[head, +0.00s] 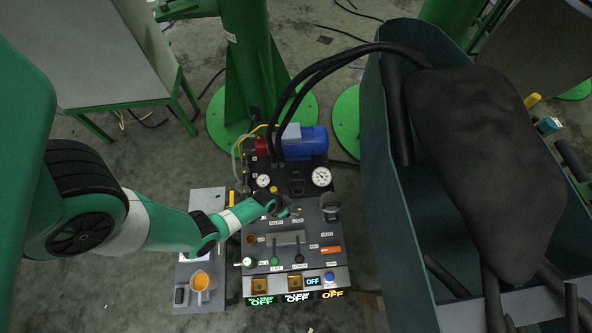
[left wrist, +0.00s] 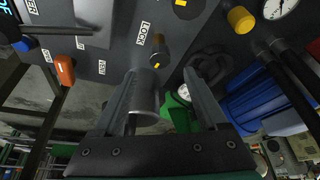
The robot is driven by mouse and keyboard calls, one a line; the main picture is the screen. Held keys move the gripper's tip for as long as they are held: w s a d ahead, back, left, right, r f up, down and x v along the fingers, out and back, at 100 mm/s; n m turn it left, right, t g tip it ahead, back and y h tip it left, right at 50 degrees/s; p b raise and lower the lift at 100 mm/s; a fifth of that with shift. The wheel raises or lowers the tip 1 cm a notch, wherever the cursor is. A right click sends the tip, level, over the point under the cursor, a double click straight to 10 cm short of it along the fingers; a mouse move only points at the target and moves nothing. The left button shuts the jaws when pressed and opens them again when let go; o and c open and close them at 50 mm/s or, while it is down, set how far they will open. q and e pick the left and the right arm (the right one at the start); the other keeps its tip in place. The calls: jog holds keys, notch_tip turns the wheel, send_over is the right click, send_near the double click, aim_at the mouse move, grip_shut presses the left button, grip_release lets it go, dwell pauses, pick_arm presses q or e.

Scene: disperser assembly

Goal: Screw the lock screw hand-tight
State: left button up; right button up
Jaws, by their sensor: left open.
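The lock screw (left wrist: 158,50) is a small dark knob with a yellow mark, beside the LOCK label (left wrist: 142,33) on the dark panel. In the left wrist view it lies just beyond the fingertips. My left gripper (left wrist: 160,73) is open, its two fingers apart and pointing at the panel. A grey cylinder (left wrist: 150,98) shows between the fingers, near the left one; I cannot tell whether it touches. In the head view my left gripper (head: 283,209) is low over the panel (head: 318,255) near the LOCK label (head: 298,220), and partly hides this area. My right gripper is not in view.
A blue motor (head: 305,142), gauges (head: 321,177) and black hoses (head: 300,85) stand behind the panel. A grey cup-like part (head: 330,203) is to the right. A large dark green bin (head: 400,250) stands close on the right.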

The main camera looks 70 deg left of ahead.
aim_at(297, 209)
pick_arm(q)
jog(key=b+x, duration=0.4)
jog(key=x, duration=0.3)
jog(key=shift+w, duration=0.15)
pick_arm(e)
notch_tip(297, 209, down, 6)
pick_arm(q)
jog(key=shift+w, duration=0.1)
grip_shut()
